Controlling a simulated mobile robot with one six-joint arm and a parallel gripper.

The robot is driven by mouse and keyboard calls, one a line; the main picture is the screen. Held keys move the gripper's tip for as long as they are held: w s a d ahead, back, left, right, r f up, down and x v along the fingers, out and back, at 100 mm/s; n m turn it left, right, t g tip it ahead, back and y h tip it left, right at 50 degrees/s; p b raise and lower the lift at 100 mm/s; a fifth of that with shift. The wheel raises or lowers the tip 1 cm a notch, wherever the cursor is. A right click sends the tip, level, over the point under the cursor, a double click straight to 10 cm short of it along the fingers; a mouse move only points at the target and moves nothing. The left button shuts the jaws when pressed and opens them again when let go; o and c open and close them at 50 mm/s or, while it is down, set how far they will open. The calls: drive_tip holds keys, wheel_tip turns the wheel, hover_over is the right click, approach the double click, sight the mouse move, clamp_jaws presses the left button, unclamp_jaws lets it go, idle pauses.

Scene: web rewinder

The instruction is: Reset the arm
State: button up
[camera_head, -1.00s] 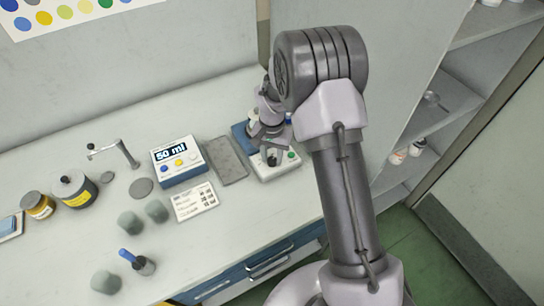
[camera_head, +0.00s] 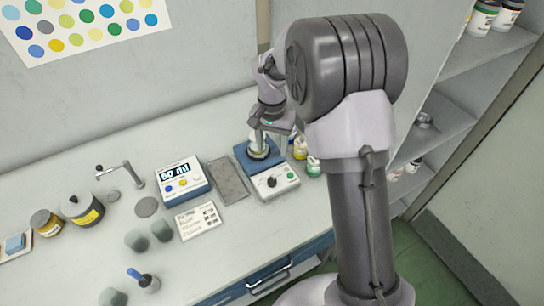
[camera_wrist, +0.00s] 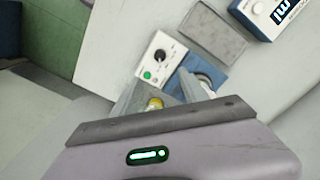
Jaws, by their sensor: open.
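My arm stands in the right half of the head view, bent at a large grey joint, with my gripper (camera_head: 268,138) reaching down at the back of the bench. My gripper is open and nothing shows held in it. It is above the blue-and-white device (camera_head: 278,182), which has a black knob and a green button. In the wrist view the open fingers (camera_wrist: 160,88) point toward the same device (camera_wrist: 158,58). A round dark-topped item on the device's blue part is partly hidden by the gripper. A yellow-topped bottle (camera_wrist: 155,103) shows between the fingers.
Small bottles (camera_head: 313,167) stand right of the device. Shelves (camera_head: 440,122) stand at the right.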

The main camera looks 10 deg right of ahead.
drive_tip(key=shift+r, duration=0.7)
drive_tip(key=shift+r, duration=0.1)
drive_tip(key=s+a+r+t+b, duration=0.1)
drive_tip(key=s+r+t+b, duration=0.15)
drive_tip(key=s+r, duration=0.7)
drive_tip(key=s+a+r+n+t+y+b, duration=0.1)
drive_tip(key=s+a+t+y+b, duration=0.1)
drive_tip(key=s, duration=1.5)
drive_tip(key=shift+s+a+r+n+t+b, duration=0.2)
drive_tip(key=shift+s+n+t+b, duration=0.2)
drive_tip(key=shift+t+b, duration=0.3)
